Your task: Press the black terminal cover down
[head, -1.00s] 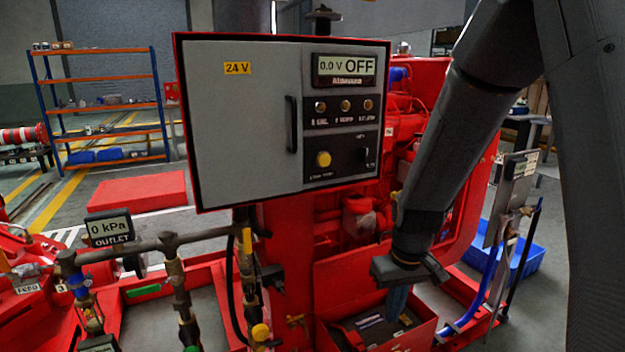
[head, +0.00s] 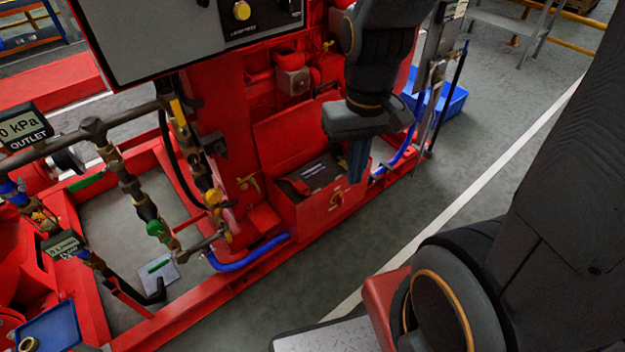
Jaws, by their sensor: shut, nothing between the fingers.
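An open red box (head: 312,213) sits low on the red frame, with its red lid (head: 297,140) raised behind it. A dark battery-like block (head: 325,170) with a pale label lies inside. A small black piece (head: 299,187) at its left end may be the black terminal cover; I cannot tell whether it is raised or down. My gripper (head: 358,164) points down with its blue-grey fingers shut and empty. In the picture it is at the right end of the box, over the block's right side; its height above the block is unclear.
A grey control panel (head: 150,35) hangs at the upper left. Pipes and valves with an outlet gauge (head: 25,127) stand left of the box. A blue bin (head: 443,100) and a blue hose (head: 250,254) are nearby.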

